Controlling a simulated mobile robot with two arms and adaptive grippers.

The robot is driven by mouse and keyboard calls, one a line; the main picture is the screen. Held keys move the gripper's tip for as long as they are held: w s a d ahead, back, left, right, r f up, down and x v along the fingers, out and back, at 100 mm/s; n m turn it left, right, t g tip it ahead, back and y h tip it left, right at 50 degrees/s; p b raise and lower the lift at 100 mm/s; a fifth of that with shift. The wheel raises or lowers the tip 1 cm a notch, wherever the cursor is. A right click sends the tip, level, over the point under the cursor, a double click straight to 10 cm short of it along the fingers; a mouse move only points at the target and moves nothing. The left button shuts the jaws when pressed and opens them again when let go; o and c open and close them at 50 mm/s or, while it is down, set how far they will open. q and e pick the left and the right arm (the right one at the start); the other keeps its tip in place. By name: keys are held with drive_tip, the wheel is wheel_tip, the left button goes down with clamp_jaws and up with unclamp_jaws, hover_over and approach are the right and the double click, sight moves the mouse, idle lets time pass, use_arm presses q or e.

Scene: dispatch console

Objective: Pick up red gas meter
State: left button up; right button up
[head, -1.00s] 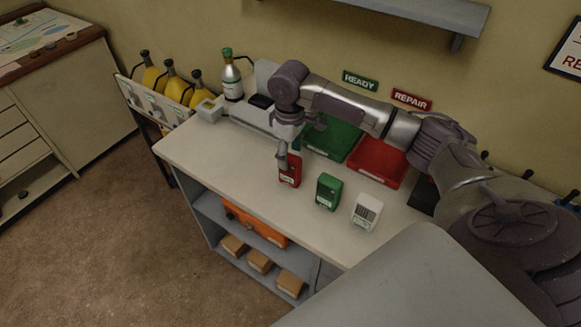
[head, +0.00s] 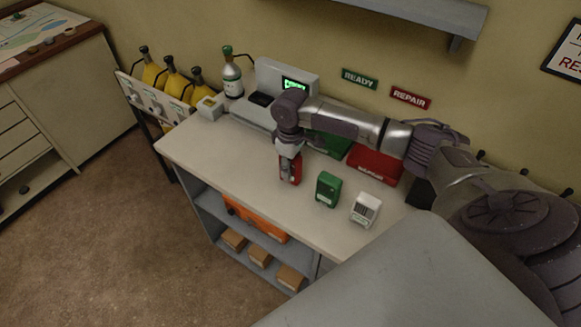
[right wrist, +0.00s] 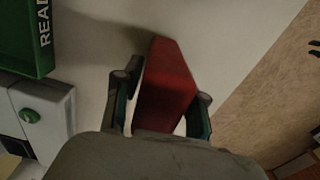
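The red gas meter (head: 297,171) stands on the light bench top, partly hidden by my right gripper (head: 289,168). In the right wrist view the red meter (right wrist: 168,85) lies between the two fingers of my right gripper (right wrist: 161,92). The fingers are apart on either side of it, with pale gaps showing beside the meter, so the gripper looks open around it. My left gripper is not in view.
A green meter (head: 328,189) and a white meter (head: 365,210) stand to the right on the bench (head: 225,165). Behind are a green tray (head: 330,146), a red tray (head: 375,165) and a console with a lit screen (head: 294,85). The front left bench top is clear.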

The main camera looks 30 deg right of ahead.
clamp_jaws()
drive_tip(key=shift+r, duration=0.1)
